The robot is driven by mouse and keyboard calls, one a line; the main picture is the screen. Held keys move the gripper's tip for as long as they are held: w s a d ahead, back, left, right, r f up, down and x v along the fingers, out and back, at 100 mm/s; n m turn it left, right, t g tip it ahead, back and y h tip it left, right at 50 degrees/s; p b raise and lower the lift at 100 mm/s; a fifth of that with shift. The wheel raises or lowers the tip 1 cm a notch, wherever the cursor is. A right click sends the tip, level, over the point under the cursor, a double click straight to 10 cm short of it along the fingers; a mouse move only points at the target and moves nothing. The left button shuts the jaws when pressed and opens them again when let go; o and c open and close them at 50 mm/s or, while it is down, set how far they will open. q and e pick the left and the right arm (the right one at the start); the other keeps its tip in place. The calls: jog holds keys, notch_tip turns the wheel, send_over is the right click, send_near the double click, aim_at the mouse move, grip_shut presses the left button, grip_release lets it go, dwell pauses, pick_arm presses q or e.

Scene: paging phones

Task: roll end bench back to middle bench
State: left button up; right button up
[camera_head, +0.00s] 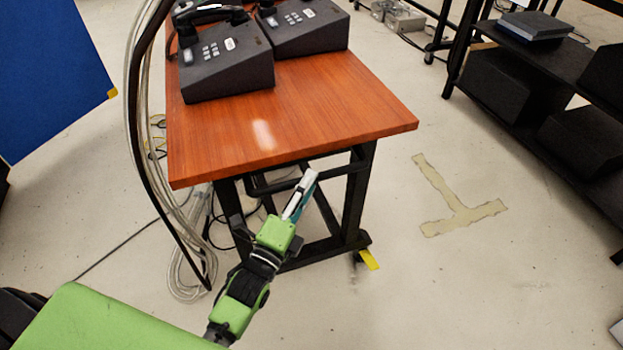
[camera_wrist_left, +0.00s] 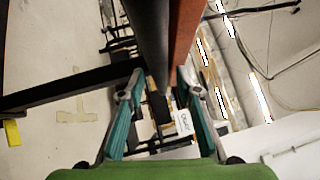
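A bench with a reddish wooden top (camera_head: 310,110) and a black frame (camera_head: 355,195) stands in the middle of the head view, with a caster visible low on its right side. My left gripper (camera_head: 307,182) is just below the top's near edge, in front of the frame. In the left wrist view my gripper (camera_wrist_left: 158,78) has its fingers spread. A dark bar (camera_wrist_left: 148,45) and the wooden top's edge (camera_wrist_left: 186,30) lie ahead between them; I cannot tell whether they touch. My right gripper is out of view. I cannot tell which bench is the middle one.
Two dark desk phones (camera_head: 228,62) sit on the bench top. Cables (camera_head: 180,225) hang and coil at its left. A blue panel (camera_head: 50,75) stands at left, black shelving (camera_head: 540,75) at right. Floor with a T-shaped tape mark (camera_head: 460,210) is clear between bench and shelving.

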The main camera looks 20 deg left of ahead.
pick_arm(q)
jog(key=shift+w+d+r, duration=0.1)
jog(key=shift+w+d, duration=0.1)
jog(key=shift+w, duration=1.05)
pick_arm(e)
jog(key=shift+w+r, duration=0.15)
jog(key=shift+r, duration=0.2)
pick_arm(q)
grip_shut()
jog(key=w+a+b, duration=0.4)
jog(key=w+a, duration=0.8)
jog(key=w, duration=0.3)
jog(key=shift+w+a, duration=0.2)
jog(key=shift+w, duration=0.05)
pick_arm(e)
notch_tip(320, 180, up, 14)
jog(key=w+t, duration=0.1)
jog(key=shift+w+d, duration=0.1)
